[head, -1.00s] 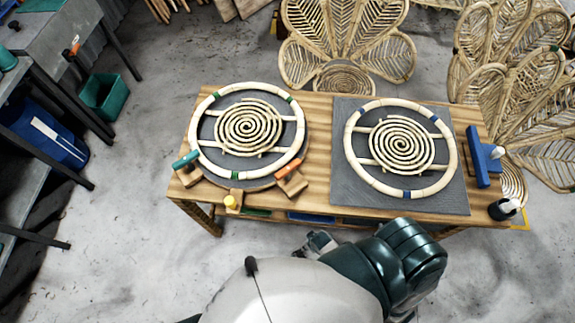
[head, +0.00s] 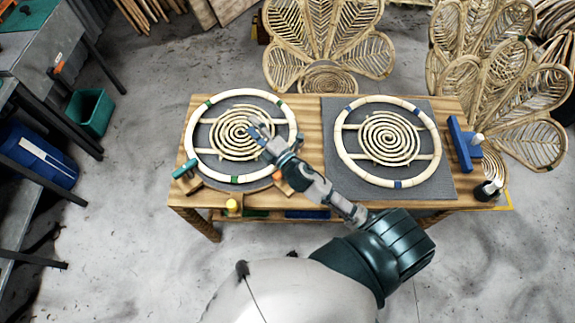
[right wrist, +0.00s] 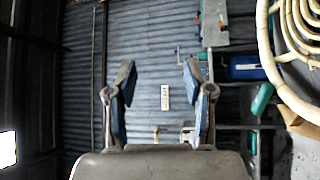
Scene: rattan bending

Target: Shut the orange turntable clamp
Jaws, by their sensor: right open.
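The orange turntable clamp (head: 278,177) is at the front right of the left rattan ring (head: 190,130). My right gripper (head: 262,138) is over the right part of the left spiral, beyond the clamp. In the right wrist view its two fingers (right wrist: 160,82) are spread with nothing between them. The teal clamp (head: 184,169) is at the ring's front left; a teal handle (right wrist: 262,98) also shows in the right wrist view. My left gripper is out of view.
A second ring with a spiral (head: 390,138) lies on a grey mat (head: 435,185) at the right. A yellow knob (head: 232,205) is on the table's front edge. Rattan chair backs (head: 325,40) stand behind.

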